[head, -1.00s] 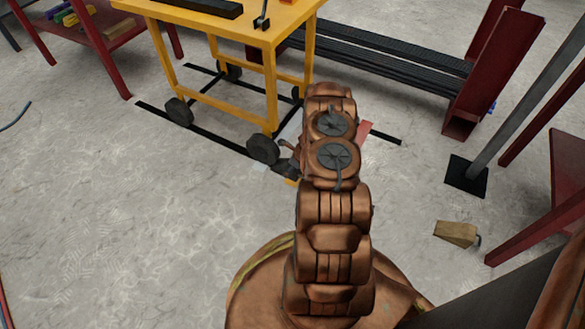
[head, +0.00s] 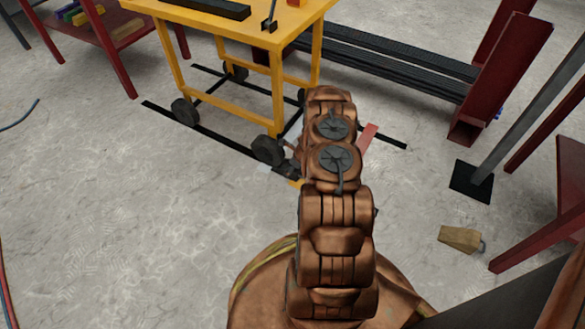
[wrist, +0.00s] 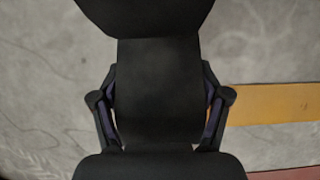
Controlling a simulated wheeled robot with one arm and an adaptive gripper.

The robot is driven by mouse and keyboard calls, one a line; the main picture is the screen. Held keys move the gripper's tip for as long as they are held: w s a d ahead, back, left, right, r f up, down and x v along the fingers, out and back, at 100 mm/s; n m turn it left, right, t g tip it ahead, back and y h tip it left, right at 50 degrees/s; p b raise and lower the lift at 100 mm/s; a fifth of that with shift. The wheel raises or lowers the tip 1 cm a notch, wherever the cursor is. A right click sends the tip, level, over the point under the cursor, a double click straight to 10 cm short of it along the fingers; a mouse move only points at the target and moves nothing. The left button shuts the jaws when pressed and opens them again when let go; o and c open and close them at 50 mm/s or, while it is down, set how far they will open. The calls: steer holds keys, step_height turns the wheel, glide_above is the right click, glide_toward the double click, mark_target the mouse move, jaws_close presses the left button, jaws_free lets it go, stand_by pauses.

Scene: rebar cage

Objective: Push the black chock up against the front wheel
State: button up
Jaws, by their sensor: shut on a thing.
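The front wheel (head: 267,149) is the dark near wheel of the yellow cart (head: 232,100). My gripper is low at the floor beside this wheel, mostly hidden behind my arm in the head view. In the wrist view my gripper (wrist: 160,105) has a finger on each side of the black chock (wrist: 158,85) and is shut on it. In the head view the dark shape at the wheel's lower right does not separate clearly into chock and gripper. I cannot tell whether the chock touches the wheel.
A black floor line (head: 215,135) runs past the cart's wheels. A wooden wedge (head: 460,238) lies at the right, near a dark post base (head: 471,181). Red steel stands are at both sides.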

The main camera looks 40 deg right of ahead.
steer(key=shift+w+a+f, duration=0.15)
steer(key=shift+w+a, duration=0.05)
steer(key=shift+a, duration=0.15)
steer(key=o, duration=1.5)
steer(key=shift+w, duration=0.1)
steer(key=shift+c, duration=0.2)
steer(key=shift+o, duration=1.2)
steer(key=shift+d, duration=0.2)
steer(key=shift+s, duration=0.2)
steer(key=shift+s+d+r, duration=0.1)
steer(key=shift+s+r, duration=0.1)
steer(key=shift+r, duration=0.4)
steer(key=shift+v, duration=5.35)
